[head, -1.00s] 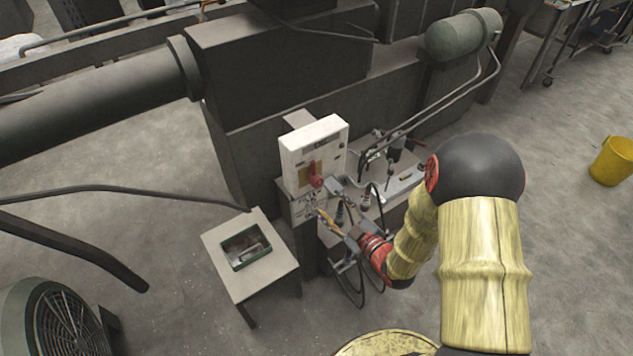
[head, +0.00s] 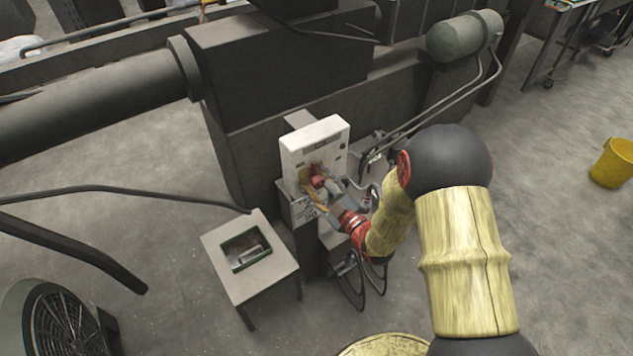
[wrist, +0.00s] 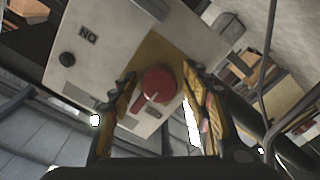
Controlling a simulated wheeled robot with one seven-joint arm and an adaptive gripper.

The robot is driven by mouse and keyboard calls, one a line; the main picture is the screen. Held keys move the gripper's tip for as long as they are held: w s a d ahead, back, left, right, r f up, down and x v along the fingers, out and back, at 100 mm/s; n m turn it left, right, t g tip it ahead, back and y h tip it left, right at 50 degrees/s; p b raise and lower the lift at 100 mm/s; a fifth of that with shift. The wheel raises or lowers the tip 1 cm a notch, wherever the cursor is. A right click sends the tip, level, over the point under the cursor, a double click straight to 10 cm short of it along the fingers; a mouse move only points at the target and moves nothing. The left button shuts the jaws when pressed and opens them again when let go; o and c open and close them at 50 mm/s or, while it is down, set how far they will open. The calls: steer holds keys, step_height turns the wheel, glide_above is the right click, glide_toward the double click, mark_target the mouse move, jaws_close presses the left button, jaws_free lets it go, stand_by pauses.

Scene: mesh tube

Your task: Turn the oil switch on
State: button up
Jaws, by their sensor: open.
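The oil switch is a red rotary knob (wrist: 157,87) with a pale pointer line, on a yellow plate on the front of a white control box (head: 315,142). In the wrist view my gripper (wrist: 160,95) is open, with one yellow finger on each side of the knob. The fingers look apart from the knob; how far they reach along its depth I cannot tell. In the head view my gripper (head: 322,186) is at the box front and partly covers the red knob (head: 317,176). The "ON" label (wrist: 88,34) shows upside down on the box.
A small round black button (wrist: 67,59) sits on the panel near the label. A small table (head: 265,280) with a green-edged tray (head: 232,266) stands left of the box. Dark pipes and machinery lie behind, and black cables hang below my wrist.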

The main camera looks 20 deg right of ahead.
steer(key=c, duration=0.4)
steer(key=c, duration=0.7)
steer(key=shift+c, duration=0.4)
steer(key=shift+m, duration=0.4)
steer(key=m, duration=0.4)
steer(key=shift+d+b, duration=0.1)
steer(key=shift+b, duration=0.25)
steer(key=m, duration=0.4)
steer(key=shift+d, duration=0.1)
steer(key=m, duration=0.5)
steer(key=m+p, duration=0.1)
steer(key=m, duration=0.3)
steer(key=shift+d+f, duration=0.1)
steer(key=shift+m, duration=0.3)
